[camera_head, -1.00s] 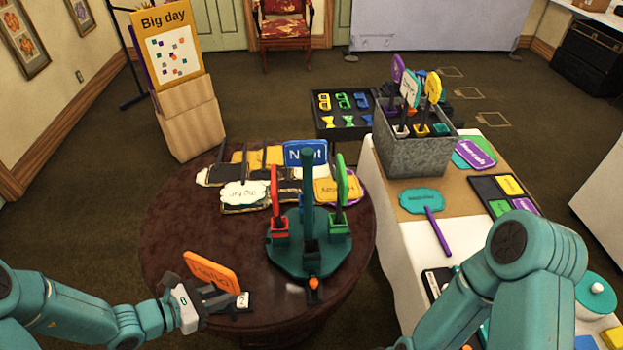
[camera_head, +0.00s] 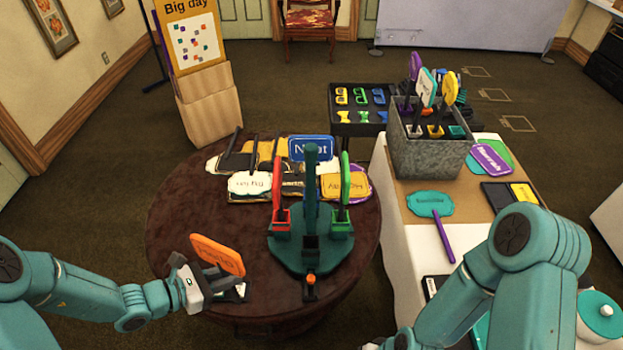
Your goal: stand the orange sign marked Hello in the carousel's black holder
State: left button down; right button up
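The orange sign marked Hello (camera_head: 217,254) is tilted above the near left of the round table. My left gripper (camera_head: 222,284) is at its lower part and appears shut on it; the fingers hide the handle. The teal carousel (camera_head: 298,257) stands to the right, with a tall central post. Its black holder (camera_head: 310,246) faces me and looks empty. A red sign (camera_head: 276,182) stands in the red holder and a green sign (camera_head: 345,180) in the green one. My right arm comes in at the right; its gripper is out of view.
A metal bin (camera_head: 428,155) of signs stands on the right table. The round table (camera_head: 180,215) is clear at left.

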pick_arm(q)
jog(key=w+d+r+n+p, duration=0.1)
jog(key=w+d+r, duration=0.6)
jog(key=d+r, duration=0.15)
jog(key=w+d+r+p, duration=0.1)
jog(key=w+d+r, duration=0.65)
jog(key=d, duration=0.25)
notch_tip(320, 180, down, 14)
jog(key=b, duration=1.3)
jog(key=shift+s+d+t+y, duration=0.15)
jog(key=shift+s+t+y, duration=0.15)
jog(key=shift+s+t, duration=0.1)
jog(key=c, duration=0.9)
grip_release()
